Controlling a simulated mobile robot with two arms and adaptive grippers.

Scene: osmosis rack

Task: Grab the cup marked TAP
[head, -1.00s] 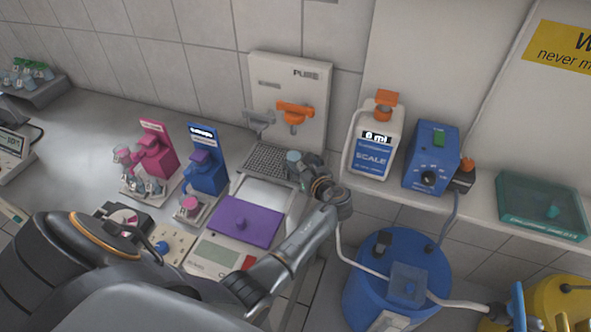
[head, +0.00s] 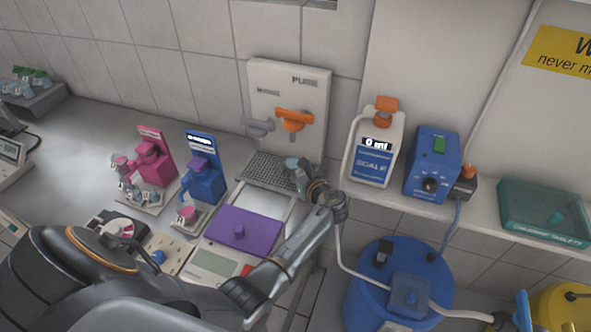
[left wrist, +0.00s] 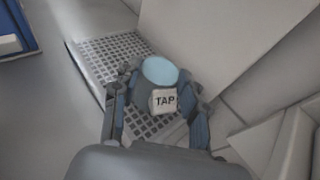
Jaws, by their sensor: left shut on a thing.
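The cup marked TAP (left wrist: 164,101) shows in the left wrist view, upright, with a pale blue top and a white label. My left gripper (left wrist: 160,112) is shut on it, one finger on each side. The cup is over or on the grey drip grate (left wrist: 96,50); I cannot tell whether it touches it. In the head view the left gripper (head: 304,176) is at the right end of the grate, below the PURE panel (head: 268,92), and mostly hides the cup. My right gripper is not in view.
An orange tap (head: 294,119) and a grey tap (head: 258,127) stick out above the grate. A purple-lidded unit (head: 238,232) lies in front. Blue (head: 206,170) and pink (head: 152,160) stands are on the left. A SCALE bottle (head: 376,148) stands on the right shelf.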

